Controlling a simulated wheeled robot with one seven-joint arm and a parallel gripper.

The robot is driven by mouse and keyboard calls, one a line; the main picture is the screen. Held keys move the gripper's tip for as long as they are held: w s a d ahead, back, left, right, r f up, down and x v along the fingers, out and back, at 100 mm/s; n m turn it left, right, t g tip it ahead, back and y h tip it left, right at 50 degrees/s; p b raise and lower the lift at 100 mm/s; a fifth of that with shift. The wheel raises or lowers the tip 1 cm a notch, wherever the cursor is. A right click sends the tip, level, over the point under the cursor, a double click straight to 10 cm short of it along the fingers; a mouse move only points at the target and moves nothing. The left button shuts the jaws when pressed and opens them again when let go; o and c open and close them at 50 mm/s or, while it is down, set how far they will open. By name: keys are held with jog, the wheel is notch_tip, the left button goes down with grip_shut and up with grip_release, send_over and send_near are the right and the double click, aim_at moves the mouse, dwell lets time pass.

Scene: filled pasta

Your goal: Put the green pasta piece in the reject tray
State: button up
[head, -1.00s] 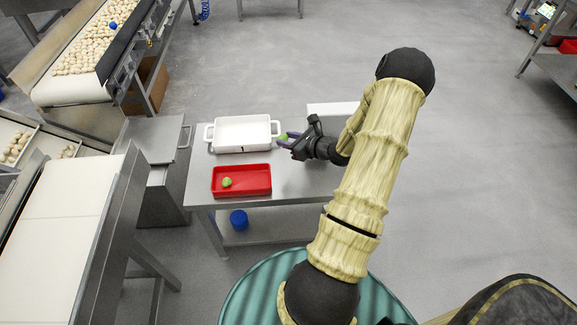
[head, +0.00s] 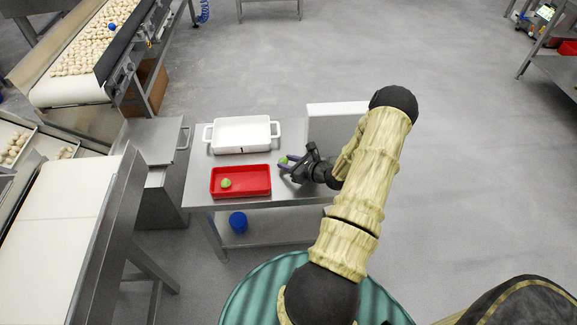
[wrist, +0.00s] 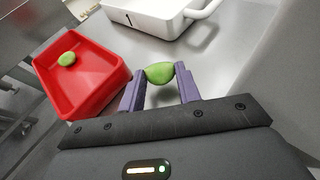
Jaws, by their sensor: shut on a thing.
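My gripper (head: 287,162) is shut on a green pasta piece (wrist: 160,73), which sits between the purple fingertips in the wrist view. In the head view the held green piece (head: 283,160) shows just right of the red tray. The red tray (head: 240,194) lies on the steel table, and its wall also shows in the wrist view (wrist: 104,105). Another green piece (head: 226,183) lies inside the red tray toward its left side, and it shows in the wrist view (wrist: 67,59). No label reading reject can be made out on the red tray.
A white tray with handles (head: 242,135), marked 1, stands behind the red tray. A pale upright panel or box (head: 330,125) stands behind my gripper. A blue container (head: 238,221) is on the shelf below. A conveyor with pale pieces (head: 90,48) is at the upper left.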

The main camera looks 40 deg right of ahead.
jog(key=shift+f, duration=0.8)
jog(key=shift+f, duration=0.2)
jog(key=o, duration=0.9)
jog(key=shift+o, duration=0.2)
jog(key=shift+r, duration=0.1)
jog(key=shift+r, duration=0.15)
jog(key=v, duration=1.2)
jog(key=shift+p, duration=0.4)
